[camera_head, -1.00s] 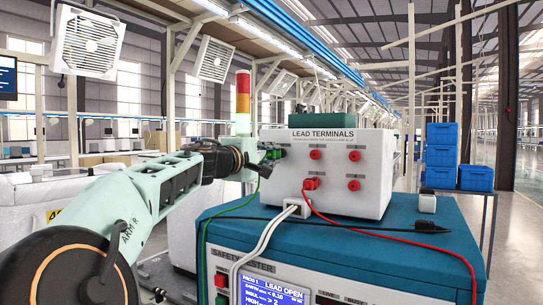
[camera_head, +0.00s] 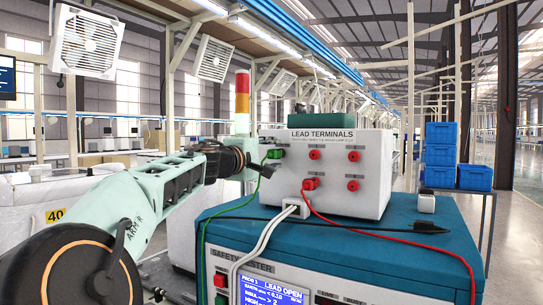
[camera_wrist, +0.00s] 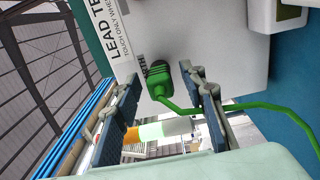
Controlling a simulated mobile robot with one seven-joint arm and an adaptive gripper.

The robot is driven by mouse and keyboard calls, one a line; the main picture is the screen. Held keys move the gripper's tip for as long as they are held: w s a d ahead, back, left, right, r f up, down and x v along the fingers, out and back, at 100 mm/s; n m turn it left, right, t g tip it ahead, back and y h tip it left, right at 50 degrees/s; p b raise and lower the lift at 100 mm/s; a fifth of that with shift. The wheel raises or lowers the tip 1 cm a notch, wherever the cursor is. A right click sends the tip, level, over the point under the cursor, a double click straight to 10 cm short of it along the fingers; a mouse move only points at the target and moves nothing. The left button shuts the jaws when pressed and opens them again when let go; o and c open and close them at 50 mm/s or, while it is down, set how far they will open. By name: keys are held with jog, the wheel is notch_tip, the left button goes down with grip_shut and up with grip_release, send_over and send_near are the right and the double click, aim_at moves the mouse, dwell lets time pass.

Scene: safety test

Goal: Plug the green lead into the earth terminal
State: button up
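The green lead's plug (camera_head: 274,154) sits at the upper left terminal of the white lead terminals box (camera_head: 375,180), against its face. In the wrist view the green plug (camera_wrist: 158,82) is at the panel beside a dark, partly hidden label. Its green cable (camera_wrist: 265,105) trails to the right there. My gripper (camera_head: 263,168) is just left of the box. In the wrist view my gripper (camera_wrist: 159,76) is open, with one finger each side of the plug and visible gaps. How deep the plug sits is hard to tell.
Red terminals (camera_head: 315,154) are on the box's face, with a red lead (camera_head: 365,236) plugged in low. A black probe (camera_head: 420,227) lies on the teal tester (camera_head: 455,245). White cables (camera_head: 268,233) hang in front. A signal tower (camera_head: 243,95) stands behind.

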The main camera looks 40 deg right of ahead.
jog(key=shift+a, duration=0.1)
jog(key=v, duration=1.1)
jog(key=shift+s+a, duration=0.2)
jog(key=shift+a, duration=0.15)
jog(key=shift+a, duration=0.1)
dwell(0.4)
